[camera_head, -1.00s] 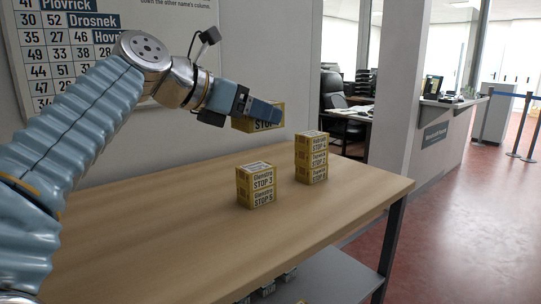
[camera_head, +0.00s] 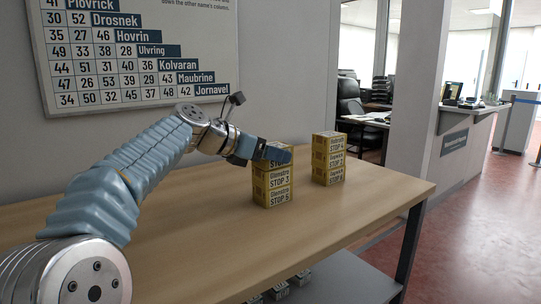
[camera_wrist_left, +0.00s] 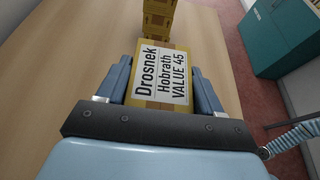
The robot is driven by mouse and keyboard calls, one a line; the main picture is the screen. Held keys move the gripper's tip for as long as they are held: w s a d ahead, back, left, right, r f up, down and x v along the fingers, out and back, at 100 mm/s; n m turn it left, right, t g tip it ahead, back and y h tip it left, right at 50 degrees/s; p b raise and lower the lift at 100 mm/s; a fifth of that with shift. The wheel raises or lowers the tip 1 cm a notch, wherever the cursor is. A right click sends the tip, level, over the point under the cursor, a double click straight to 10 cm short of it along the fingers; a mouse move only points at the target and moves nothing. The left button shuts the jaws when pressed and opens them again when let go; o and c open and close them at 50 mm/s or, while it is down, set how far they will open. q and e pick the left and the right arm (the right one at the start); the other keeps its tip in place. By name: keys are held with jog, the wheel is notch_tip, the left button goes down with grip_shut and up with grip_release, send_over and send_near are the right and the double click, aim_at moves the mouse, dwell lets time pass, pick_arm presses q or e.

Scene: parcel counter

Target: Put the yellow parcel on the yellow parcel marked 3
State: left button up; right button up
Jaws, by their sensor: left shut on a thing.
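My left gripper (camera_head: 277,154) is shut on a yellow parcel (camera_head: 262,165), gripping it by its sides. In the left wrist view the parcel (camera_wrist_left: 163,75) lies between both fingers, with a white label reading "Drosnek, Hobrath, VALUE 45" facing the camera. In the head view the held parcel is directly over the yellow parcel marked STOP 3 (camera_head: 279,182), roughly in line with it. No clear gap shows between them, but the fingers partly hide the held parcel and I cannot tell whether it rests fully. The STOP 3 parcel sits on one marked STOP 5 (camera_head: 279,197). My right gripper is not in view.
A second stack of yellow parcels (camera_head: 329,160) stands close by, behind and to the right on the wooden counter (camera_head: 190,225). The counter's front and left are clear. A number chart (camera_head: 140,60) hangs on the wall behind. More parcels lie on the lower shelf (camera_head: 335,283).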

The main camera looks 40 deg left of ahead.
pick_arm(q)
jog(key=shift+f, duration=0.1)
jog(key=o, duration=1.1)
jog(key=shift+o, duration=0.2)
jog(key=v, duration=1.2)
